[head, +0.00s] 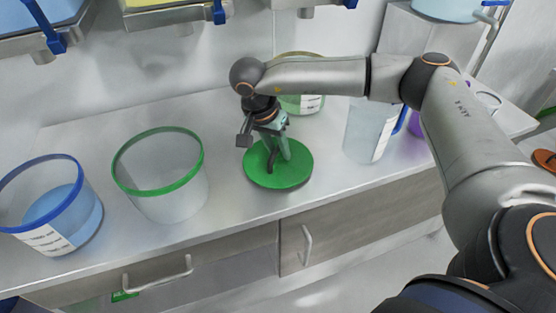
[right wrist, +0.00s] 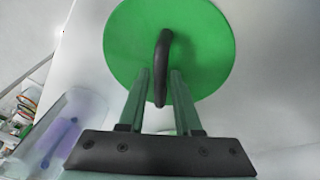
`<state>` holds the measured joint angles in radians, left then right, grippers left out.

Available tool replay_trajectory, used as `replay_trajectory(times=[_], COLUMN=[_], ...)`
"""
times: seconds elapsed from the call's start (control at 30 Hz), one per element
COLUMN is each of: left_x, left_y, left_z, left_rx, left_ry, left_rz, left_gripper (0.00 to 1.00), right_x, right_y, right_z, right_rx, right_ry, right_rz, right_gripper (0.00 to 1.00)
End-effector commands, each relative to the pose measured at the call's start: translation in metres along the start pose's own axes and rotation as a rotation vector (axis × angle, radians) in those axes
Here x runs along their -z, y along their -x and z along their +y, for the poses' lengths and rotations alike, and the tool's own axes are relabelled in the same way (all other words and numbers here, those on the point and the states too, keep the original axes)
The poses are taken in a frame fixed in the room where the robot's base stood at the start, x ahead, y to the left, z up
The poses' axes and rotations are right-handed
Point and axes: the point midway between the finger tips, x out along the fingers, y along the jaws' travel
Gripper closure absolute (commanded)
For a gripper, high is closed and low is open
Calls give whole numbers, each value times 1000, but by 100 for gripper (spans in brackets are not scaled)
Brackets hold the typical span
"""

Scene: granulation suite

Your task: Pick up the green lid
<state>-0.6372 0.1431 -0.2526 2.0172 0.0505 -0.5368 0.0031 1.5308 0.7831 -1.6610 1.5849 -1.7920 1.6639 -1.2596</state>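The green lid (head: 296,176) is a flat round disc with a dark arched handle, and it appears to lie flat on the counter. In the right wrist view the lid (right wrist: 205,45) fills the upper middle, with its black handle (right wrist: 161,65) near the centre. My right gripper (head: 272,152) points down over the lid. In the right wrist view its two fingers (right wrist: 162,78) stand apart, one on each side of the handle. A narrow gap seems to show beside the handle. My left gripper is not in view.
A clear tub with a green rim (head: 160,190) stands left of the lid, and a blue-rimmed tub (head: 62,215) farther left. Behind my arm are a tub with green contents (head: 305,104) and a clear labelled container (head: 365,130). The counter's front edge is close to the lid.

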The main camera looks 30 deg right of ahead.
Motion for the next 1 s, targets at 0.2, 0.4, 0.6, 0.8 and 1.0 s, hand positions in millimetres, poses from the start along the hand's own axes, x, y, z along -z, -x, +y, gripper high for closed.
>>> replay_trajectory(times=[0.2,0.4,0.6,0.8,1.0], left_x=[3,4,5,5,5], left_y=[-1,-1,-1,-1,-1], left_z=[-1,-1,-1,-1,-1], left_rx=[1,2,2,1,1], left_ry=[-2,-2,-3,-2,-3], left_rz=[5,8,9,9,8], left_gripper=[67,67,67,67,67], right_x=[0,0,0,0,0], right_y=[0,1,1,1,2], right_z=[0,0,0,0,0], right_rx=[0,0,0,1,1], right_ry=[-1,-1,0,-1,-1], right_rz=[0,0,0,0,0], right_gripper=[76,99,100,100,100])
